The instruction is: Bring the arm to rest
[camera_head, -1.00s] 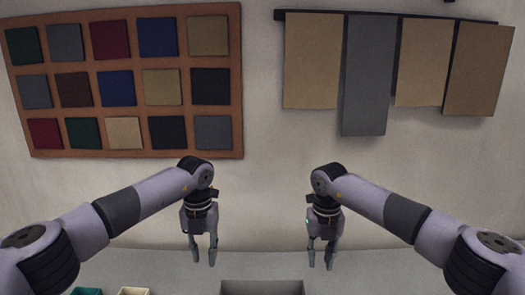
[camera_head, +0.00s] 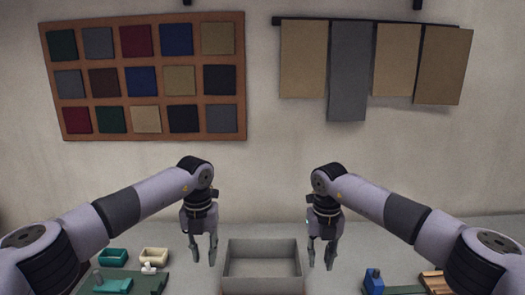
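My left gripper (camera_head: 204,252) hangs pointing down, just left of the grey open box, with its fingers apart and nothing between them. My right gripper (camera_head: 320,254) hangs pointing down, just right of the box, also with its fingers apart and empty. Both arms are bent in a near mirror pose, and the grippers hang over the grey table (camera_head: 390,240). The grey box (camera_head: 262,243) stands between them and looks empty; its front part is cut by the picture's lower edge.
At the lower left are a green tray (camera_head: 113,252), a cream tray (camera_head: 154,254) and a green board (camera_head: 148,283). At the lower right are a blue item (camera_head: 374,279) and a wooden piece (camera_head: 436,281). A swatch board (camera_head: 148,137) and hanging cloths (camera_head: 304,60) are on the wall.

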